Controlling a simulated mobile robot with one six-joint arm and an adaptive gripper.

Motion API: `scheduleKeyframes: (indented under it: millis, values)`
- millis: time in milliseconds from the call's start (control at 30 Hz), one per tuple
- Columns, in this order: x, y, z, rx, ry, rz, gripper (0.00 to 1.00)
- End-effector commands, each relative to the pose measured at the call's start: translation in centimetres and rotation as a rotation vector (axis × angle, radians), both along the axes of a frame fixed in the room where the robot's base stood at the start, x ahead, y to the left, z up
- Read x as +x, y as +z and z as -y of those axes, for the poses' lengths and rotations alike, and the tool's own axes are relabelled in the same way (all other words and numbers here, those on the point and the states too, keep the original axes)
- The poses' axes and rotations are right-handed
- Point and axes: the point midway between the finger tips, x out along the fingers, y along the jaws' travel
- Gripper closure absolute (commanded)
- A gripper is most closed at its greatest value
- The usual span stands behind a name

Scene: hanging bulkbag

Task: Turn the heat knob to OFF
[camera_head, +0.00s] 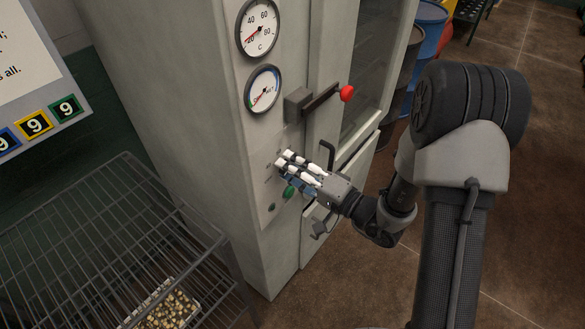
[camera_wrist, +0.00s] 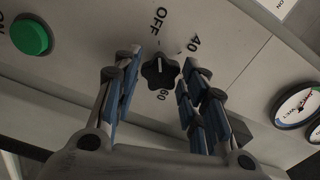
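The heat knob (camera_wrist: 160,71) is a small black star-shaped knob on the grey panel in the wrist view. A pale mark on it points up in the picture, toward the OFF lettering (camera_wrist: 160,17). "40" (camera_wrist: 195,44) is printed to its upper right, and another number stands just below it. My gripper (camera_wrist: 160,64) is open, with one set of blue-padded fingers on each side of the knob and gaps between. In the head view my gripper (camera_head: 284,164) is at the cabinet's front panel and hides the knob. I cannot tell how far the fingertips are from the panel.
A green button (camera_wrist: 30,37) is left of the fingers in the wrist view. Two round gauges (camera_head: 258,27) (camera_head: 262,89) and a red-ball lever (camera_head: 346,93) are above my gripper. A wire rack (camera_head: 90,230) with a tray stands at left. Barrels stand behind the cabinet.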

Motion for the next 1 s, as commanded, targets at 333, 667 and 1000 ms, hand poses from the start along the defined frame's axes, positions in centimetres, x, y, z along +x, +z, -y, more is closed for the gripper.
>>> scheduleKeyframes:
  millis: [333,667,1000]
  values:
    - [0.0,0.0,0.0,0.001,0.0,-0.001,0.48]
    - [-1.4,0.0,2.1,0.0,-0.006,-0.003,0.48]
    - [-5.8,0.0,7.7,0.002,-0.006,-0.002,0.48]
